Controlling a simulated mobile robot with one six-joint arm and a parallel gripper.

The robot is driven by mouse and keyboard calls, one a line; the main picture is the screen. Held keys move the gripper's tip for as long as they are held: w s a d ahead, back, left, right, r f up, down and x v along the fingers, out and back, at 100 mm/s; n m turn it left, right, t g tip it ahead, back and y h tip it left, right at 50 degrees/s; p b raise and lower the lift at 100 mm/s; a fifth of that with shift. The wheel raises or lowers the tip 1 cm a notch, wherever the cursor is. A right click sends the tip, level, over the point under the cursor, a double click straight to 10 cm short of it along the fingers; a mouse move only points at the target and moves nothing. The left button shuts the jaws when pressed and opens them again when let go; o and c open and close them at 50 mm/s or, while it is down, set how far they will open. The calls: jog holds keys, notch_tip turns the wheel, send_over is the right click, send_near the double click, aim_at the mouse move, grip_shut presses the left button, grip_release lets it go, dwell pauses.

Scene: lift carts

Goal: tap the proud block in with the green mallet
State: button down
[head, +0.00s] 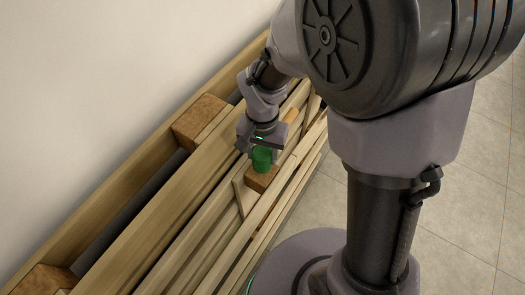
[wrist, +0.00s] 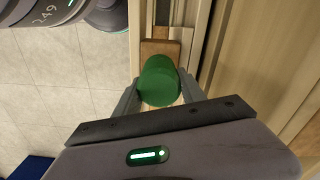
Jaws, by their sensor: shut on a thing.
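The green mallet's head (head: 262,157) is a green cylinder, and it also shows large in the wrist view (wrist: 158,80). My gripper (head: 264,146) is shut on the mallet, with one finger on each side of it in the wrist view. A pale wooden piece (head: 291,115) beyond the gripper looks like the mallet's handle. A brown wooden block (head: 261,180) sits between the rails just under and beside the green head; it also shows in the wrist view (wrist: 160,48). I cannot tell whether head and block touch. The head hides part of the block.
Long pale wooden rails (head: 150,235) run diagonally along the white wall. Other brown blocks sit between the outer rails, one at the upper left (head: 198,122) and one at the lower left (head: 45,281). A thin wooden wedge-like piece (head: 244,196) lies near the block. Tiled floor is open at right.

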aim_at(263, 149)
dwell(0.3)
notch_tip(263, 149, down, 4)
jog(key=b, duration=0.3)
jog(key=shift+f, duration=0.15)
jog(key=shift+r+p, duration=0.9)
jog(key=shift+r, duration=0.45)
jog(key=shift+r, duration=0.1)
notch_tip(263, 149, up, 5)
jog(key=p, duration=0.4)
